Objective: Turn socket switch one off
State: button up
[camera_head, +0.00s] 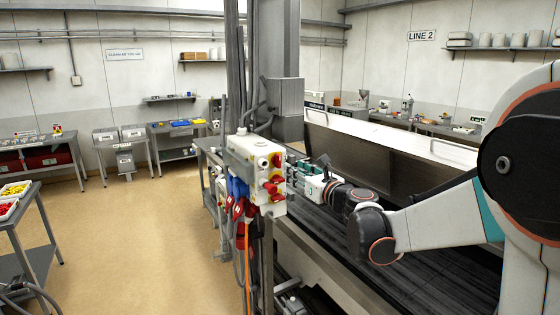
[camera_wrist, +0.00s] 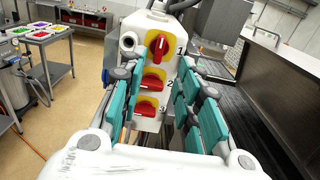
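The white socket box (camera_head: 243,152) hangs on a grey post in the head view. In the wrist view its face (camera_wrist: 133,22) carries three red rotary switches on yellow plates, numbered 1 to 3 from top to bottom. Socket switch one (camera_wrist: 160,49) is the top one; its red handle stands roughly upright. Switch two (camera_wrist: 153,82) and switch three (camera_wrist: 146,107) have handles lying roughly level. My gripper (camera_wrist: 172,62) is open, with teal-padded fingers spread left and right in front of the box. It holds nothing. In the head view my gripper (camera_head: 296,180) is just right of the box; contact cannot be told.
Blue and red plugs (camera_head: 237,190) with cables hang below the box, left of the switches. A dark conveyor (camera_head: 330,228) runs to the right, beneath my arm. Tables with trays (camera_head: 15,190) stand at the far left. Open floor (camera_head: 150,240) lies between.

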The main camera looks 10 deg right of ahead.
aim_at(280, 161)
jog(key=p+x, duration=0.1)
jog(key=x, duration=0.8)
grip_shut()
